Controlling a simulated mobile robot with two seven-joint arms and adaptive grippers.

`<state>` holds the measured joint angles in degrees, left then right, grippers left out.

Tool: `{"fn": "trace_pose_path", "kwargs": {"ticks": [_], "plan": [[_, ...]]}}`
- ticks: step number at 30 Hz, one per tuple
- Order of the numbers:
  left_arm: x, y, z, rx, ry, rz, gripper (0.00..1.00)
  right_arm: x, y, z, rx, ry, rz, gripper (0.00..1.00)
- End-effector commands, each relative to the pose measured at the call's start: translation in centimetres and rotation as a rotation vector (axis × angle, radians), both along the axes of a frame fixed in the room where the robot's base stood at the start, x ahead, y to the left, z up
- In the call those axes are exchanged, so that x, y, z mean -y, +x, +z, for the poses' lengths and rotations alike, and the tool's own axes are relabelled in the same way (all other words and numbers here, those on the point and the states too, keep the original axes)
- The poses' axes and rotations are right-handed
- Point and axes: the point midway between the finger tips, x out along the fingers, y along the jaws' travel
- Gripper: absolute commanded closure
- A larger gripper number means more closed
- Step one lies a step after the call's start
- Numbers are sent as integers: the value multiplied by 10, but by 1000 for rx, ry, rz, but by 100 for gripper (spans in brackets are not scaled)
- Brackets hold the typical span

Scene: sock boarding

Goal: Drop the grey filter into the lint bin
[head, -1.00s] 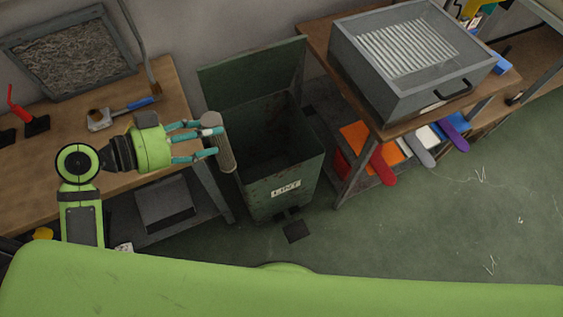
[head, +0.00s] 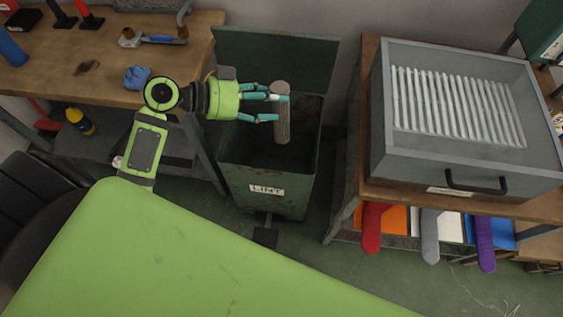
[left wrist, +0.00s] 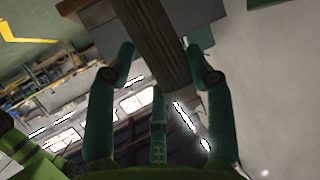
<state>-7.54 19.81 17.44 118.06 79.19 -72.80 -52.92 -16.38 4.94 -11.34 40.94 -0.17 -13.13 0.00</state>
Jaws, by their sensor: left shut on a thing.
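The grey filter (head: 283,122) is a ribbed, rod-like cylinder with a round cap, held upright over the open mouth of the lint bin. My left gripper (head: 275,107) is shut on it near its upper end. In the left wrist view the filter (left wrist: 158,40) stands between the teal fingers (left wrist: 160,80). The lint bin (head: 262,172) is dark green with rusty edges, a LINT label and its lid (head: 285,55) swung up at the back. The filter's lower end appears over the bin's opening; its exact height cannot be told. My right gripper is not in view.
A wooden bench (head: 100,65) with tools and a blue cloth (head: 136,77) stands left of the bin. On the right, a bench carries a grey metal box (head: 455,110) with ribbed slats. Red, grey and purple sock boards (head: 371,228) stick out below it.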

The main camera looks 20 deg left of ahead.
Motion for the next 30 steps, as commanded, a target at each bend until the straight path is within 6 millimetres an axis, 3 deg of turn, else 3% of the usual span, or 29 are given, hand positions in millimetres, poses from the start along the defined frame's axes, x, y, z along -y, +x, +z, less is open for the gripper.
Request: {"fn": "trace_pose_path", "kwargs": {"ticks": [1,12,16,21,30], "plan": [[-7,14,-38,1,1,11,91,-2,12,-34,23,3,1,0],[-63,100,-162,-2,8,131,91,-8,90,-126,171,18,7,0],[-82,121,-189,-2,15,172,91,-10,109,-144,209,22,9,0],[-98,136,-205,-1,22,206,91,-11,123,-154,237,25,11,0],[-102,139,-229,-6,22,216,91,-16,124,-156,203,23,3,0]]}}
